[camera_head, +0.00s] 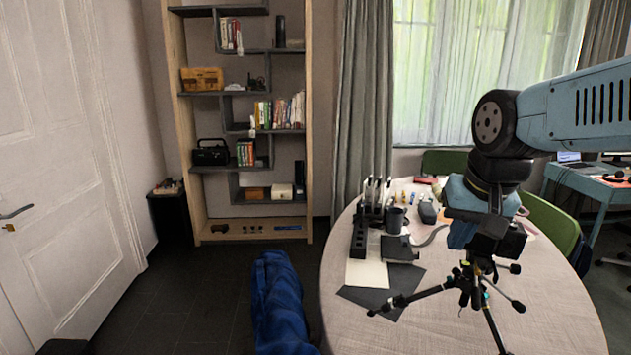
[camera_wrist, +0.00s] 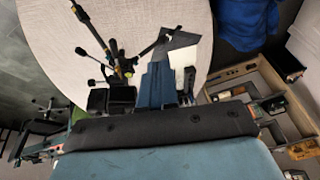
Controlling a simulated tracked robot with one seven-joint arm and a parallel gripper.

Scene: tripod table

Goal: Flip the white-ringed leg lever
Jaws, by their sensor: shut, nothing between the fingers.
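A black tripod (camera_head: 474,288) stands on the round table, its legs spread, with small dark knobs and coloured marks around its hub. It also shows in the wrist view (camera_wrist: 117,52), where a yellow band is visible on it. The white-ringed lever is too small to tell apart from the other levers.
The pale round table (camera_head: 560,315) carries a black mug (camera_head: 395,220), a dark rack (camera_head: 360,232), dark sheets (camera_head: 385,292) and a white sheet (camera_head: 366,270) left of the tripod. Blue cloth (camera_head: 283,300) is beside the table. The table's front is mostly clear.

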